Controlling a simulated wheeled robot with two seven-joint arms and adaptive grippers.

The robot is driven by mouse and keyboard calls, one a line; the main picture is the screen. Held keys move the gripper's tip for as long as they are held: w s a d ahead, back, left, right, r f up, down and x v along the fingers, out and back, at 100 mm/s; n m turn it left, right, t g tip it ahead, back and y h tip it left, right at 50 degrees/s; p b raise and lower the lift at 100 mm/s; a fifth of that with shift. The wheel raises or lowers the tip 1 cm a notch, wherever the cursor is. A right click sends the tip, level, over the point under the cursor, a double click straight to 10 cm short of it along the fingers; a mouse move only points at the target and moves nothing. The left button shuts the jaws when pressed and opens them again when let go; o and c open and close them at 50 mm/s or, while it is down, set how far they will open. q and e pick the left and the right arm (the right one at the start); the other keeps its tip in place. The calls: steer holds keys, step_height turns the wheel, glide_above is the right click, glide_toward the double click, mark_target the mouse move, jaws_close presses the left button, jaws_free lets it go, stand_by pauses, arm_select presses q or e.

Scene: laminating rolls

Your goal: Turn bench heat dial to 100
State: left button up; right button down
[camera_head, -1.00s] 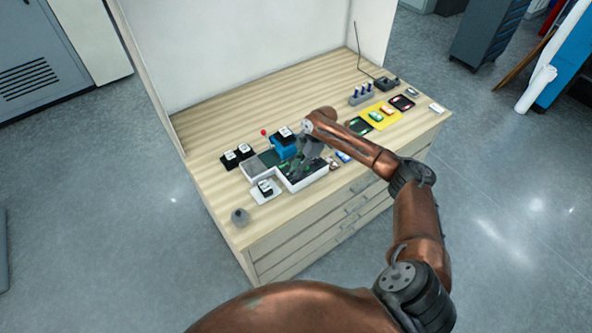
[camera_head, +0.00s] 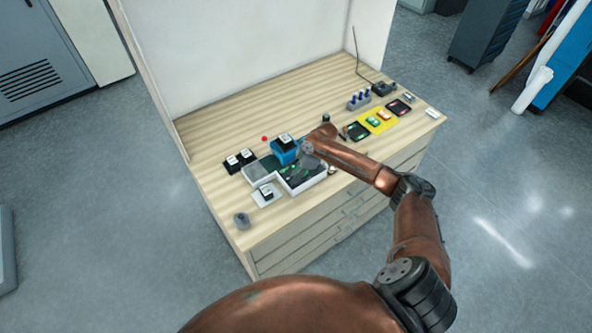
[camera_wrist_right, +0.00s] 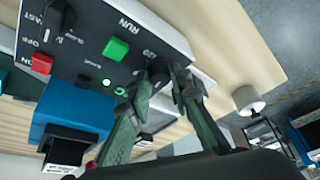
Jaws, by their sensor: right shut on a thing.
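The white-sided control panel (camera_head: 318,182) stands near the bench's front edge, partly covered by my right arm. My left gripper is not in view.
A blue block (camera_head: 284,154) with a black-and-white top stands close behind the panel. Black-and-white items (camera_head: 240,160) lie to the left, and a grey cylinder (camera_head: 242,221) sits at the front left corner. A yellow mat (camera_head: 377,121) lies right. The bench's left rear is clear.

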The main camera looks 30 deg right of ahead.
steer(key=m+p, duration=0.2)
steer(key=p, duration=0.1)
steer(key=m+t+h+p, duration=0.1)
steer(key=m+p, duration=0.2)
steer(key=shift+s+a+r+t+p, duration=0.15)
steer(key=shift+a+r+t+p, duration=0.05)
steer(key=shift+t+p, duration=0.15)
steer(key=shift+f+m+h+p, duration=0.15)
steer(key=shift+m+h+p, duration=0.45)
steer(key=shift+m+p, duration=0.55)
steer(key=shift+m, duration=0.25)
steer(key=c, duration=1.8)
jaws_free()
steer(key=shift+o, duration=0.2)
steer(key=shift+s, duration=0.1)
steer(key=v, duration=1.2)
steer(key=shift+a+f, duration=0.1)
